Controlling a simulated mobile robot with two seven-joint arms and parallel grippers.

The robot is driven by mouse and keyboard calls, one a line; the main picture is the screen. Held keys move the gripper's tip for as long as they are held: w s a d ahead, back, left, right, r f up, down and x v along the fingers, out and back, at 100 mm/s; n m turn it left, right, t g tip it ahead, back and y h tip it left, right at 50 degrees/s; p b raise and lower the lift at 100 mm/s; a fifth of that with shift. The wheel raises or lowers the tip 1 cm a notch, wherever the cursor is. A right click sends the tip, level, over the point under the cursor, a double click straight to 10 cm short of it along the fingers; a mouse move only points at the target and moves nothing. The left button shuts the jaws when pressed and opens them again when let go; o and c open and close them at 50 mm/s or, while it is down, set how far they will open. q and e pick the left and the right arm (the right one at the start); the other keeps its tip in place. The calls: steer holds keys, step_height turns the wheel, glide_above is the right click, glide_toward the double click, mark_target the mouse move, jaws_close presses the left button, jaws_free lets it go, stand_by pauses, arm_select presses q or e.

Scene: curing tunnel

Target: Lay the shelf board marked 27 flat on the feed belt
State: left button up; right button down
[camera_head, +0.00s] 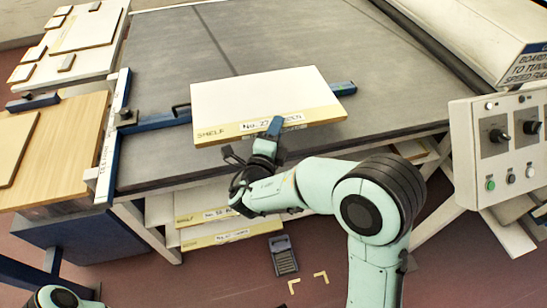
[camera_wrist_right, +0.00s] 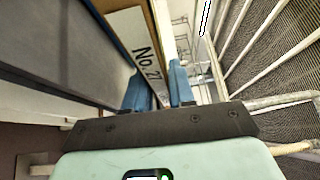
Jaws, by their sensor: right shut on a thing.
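The shelf board marked No. 27 (camera_head: 262,98) is a white panel with a tan front edge that carries the label and the word SHELF. My right gripper (camera_head: 274,128) is shut on the middle of this front edge. In the right wrist view, the blue fingers of the gripper (camera_wrist_right: 158,92) sit on both sides of the board edge (camera_wrist_right: 140,45), with "No. 27" readable. The board appears over the front part of the grey feed belt (camera_head: 160,70); I cannot tell whether it touches. My left gripper is out of view.
A blue guide bar (camera_head: 172,115) crosses behind the board. A control box (camera_head: 497,150) stands at the right. Other shelf boards (camera_head: 215,235) lie below the belt. A wooden table (camera_head: 60,135) is at the left. The belt behind the board is clear.

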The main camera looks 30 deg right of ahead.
step_height(320, 180, down, 14)
steer(key=b, duration=0.3)
steer(key=shift+f, duration=0.2)
steer(key=c, duration=1)
jaws_free()
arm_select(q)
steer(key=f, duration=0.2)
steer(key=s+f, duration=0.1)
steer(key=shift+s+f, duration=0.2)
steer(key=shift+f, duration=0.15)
arm_select(e)
steer(key=shift+o, duration=0.2)
steer(key=shift+a, duration=0.1)
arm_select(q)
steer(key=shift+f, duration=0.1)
arm_select(e)
steer(key=v, duration=1.1)
steer(key=shift+s+a, duration=0.25)
steer(key=shift+s, duration=0.05)
steer(key=shift+f, duration=0.15)
